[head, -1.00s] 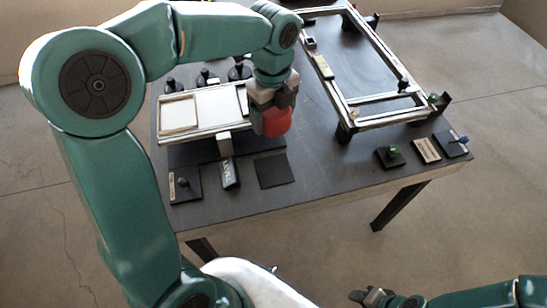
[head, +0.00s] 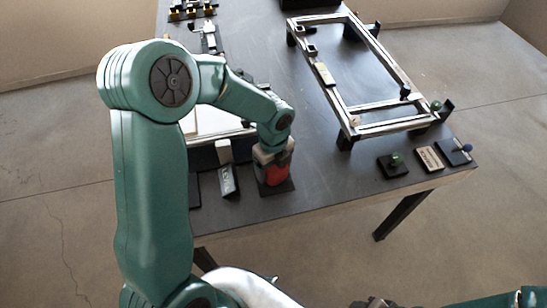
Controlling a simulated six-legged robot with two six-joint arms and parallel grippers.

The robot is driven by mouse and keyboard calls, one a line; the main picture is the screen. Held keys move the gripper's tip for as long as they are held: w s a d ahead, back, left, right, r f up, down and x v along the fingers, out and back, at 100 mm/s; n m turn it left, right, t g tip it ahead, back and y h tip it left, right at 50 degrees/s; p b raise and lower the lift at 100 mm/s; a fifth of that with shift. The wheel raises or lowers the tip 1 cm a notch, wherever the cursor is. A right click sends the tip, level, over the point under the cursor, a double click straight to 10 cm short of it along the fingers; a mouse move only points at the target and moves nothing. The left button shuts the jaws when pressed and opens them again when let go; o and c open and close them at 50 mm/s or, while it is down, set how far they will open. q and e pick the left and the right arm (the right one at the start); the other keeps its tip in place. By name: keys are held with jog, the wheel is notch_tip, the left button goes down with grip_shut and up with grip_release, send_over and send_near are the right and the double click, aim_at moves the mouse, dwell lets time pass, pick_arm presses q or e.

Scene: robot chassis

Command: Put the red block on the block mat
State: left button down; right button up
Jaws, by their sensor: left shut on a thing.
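The red block (head: 272,175) is in my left gripper (head: 272,164), which is shut on it and points down. The block is right over the dark square block mat (head: 283,189) near the front edge of the table. The gripper hides part of the block and mat. I cannot tell whether the block touches the mat. My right gripper (head: 375,303) is at the bottom edge, low in front of the table and cut off, so its jaws are unclear.
A metal frame (head: 364,128) stands on the right of the table (head: 310,180). A white-topped tray (head: 212,122) is partly behind my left arm.

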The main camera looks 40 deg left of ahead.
pick_arm(q)
jog(key=shift+f, duration=0.7)
jog(key=shift+f, duration=0.2)
grip_release()
notch_tip(320, 180, up, 12)
jog(key=shift+r+p, duration=0.2)
jog(key=shift+p, duration=0.25)
jog(key=shift+s, duration=0.1)
